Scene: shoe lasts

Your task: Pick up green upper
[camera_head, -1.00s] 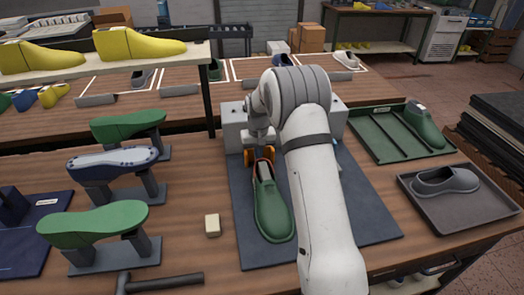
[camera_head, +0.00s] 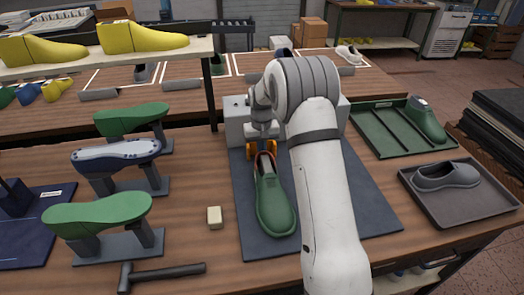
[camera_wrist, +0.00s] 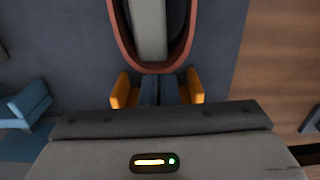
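The green upper (camera_head: 276,206) lies on a dark blue-grey mat (camera_head: 340,200) in the middle of the bench, toe toward me. Its opening has a reddish-brown rim, which also shows at the top of the wrist view (camera_wrist: 122,50) with a pale grey strip inside. My gripper (camera_head: 262,151) is low at the heel end of the upper. In the wrist view, its orange fingers (camera_wrist: 158,90) stand either side of dark parts, just below the rim. I cannot tell whether these parts are closed pads or whether they touch the heel.
A grey block (camera_head: 236,122) stands behind my gripper. At right are a green tray (camera_head: 371,136) with a green shoe form and a grey tray (camera_head: 490,208) with a grey shoe. Shoe forms on stands, a small pale block (camera_head: 214,218) and a hammer (camera_head: 160,274) are at left.

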